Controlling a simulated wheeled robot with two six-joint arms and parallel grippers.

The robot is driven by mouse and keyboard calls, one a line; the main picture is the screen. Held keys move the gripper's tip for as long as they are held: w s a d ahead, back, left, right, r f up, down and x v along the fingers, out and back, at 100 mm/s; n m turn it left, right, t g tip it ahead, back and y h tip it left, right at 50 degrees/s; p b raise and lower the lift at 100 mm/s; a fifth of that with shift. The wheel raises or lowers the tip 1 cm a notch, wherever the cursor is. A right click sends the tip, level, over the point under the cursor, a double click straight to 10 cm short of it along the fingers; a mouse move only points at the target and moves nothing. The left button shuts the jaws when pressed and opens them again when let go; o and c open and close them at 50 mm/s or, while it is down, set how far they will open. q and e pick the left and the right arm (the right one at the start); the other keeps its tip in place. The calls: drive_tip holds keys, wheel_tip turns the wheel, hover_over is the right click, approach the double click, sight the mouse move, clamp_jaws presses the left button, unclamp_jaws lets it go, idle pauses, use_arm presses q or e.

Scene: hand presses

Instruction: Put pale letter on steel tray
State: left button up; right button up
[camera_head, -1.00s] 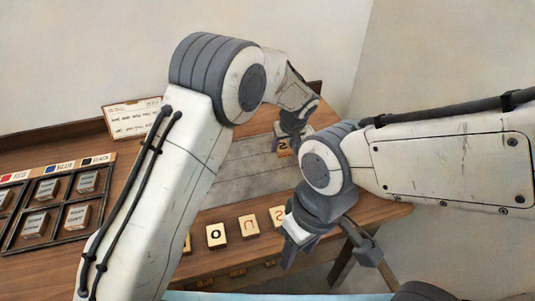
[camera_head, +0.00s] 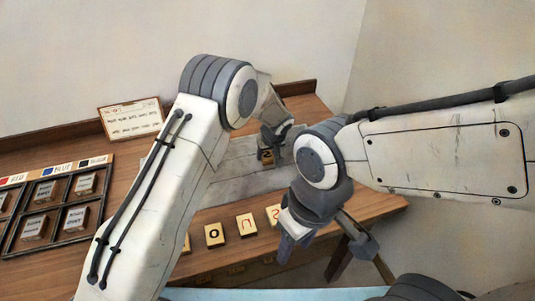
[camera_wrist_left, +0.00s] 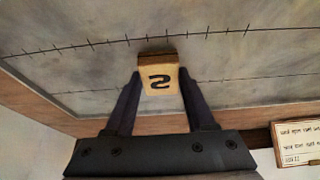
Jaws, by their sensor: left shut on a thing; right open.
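A pale letter tile (camera_head: 267,157) with a dark mirrored S-like mark is between the fingers of my left gripper (camera_head: 266,148). In the left wrist view the tile (camera_wrist_left: 159,82) sits between both fingertips of the left gripper (camera_wrist_left: 160,90). The grey steel tray (camera_head: 230,160) lies on the table, partly hidden by my left arm; it also fills much of the left wrist view (camera_wrist_left: 230,75). The tile is over the tray; I cannot tell whether it touches. My right gripper (camera_head: 285,248) is open and empty in front of the table's front edge.
A row of pale letter tiles (camera_head: 247,225) lies along the front of the table. A dark compartment rack (camera_head: 62,220) with labelled blocks stands at the left. A written card (camera_head: 132,119) stands at the back. The tray's visible surface is otherwise clear.

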use_arm(q)
drive_tip(key=o, duration=1.3)
drive_tip(key=shift+f, duration=0.1)
drive_tip(key=shift+o, duration=0.2)
drive_tip(key=shift+r+p, duration=0.35)
drive_tip(key=shift+p, duration=0.05)
drive_tip(key=b+v, duration=0.2)
drive_tip(key=v, duration=0.9)
drive_tip(key=s+r+m+g+h, duration=0.1)
drive_tip(key=s+r+m, duration=0.15)
drive_tip(key=s, duration=0.55)
drive_tip(key=s+r+m+g, duration=0.15)
drive_tip(key=s+r, duration=0.25)
drive_tip(key=s, duration=0.4)
drive_tip(key=s+a+m+g, duration=0.1)
drive_tip(key=s+a+m, duration=0.2)
drive_tip(key=s, duration=0.7)
drive_tip(key=s+a+m+h, duration=0.1)
drive_tip(key=s+a+m, duration=0.2)
drive_tip(key=s, duration=0.7)
drive_tip(key=shift+m+g, duration=0.35)
drive_tip(key=shift+m, duration=0.15)
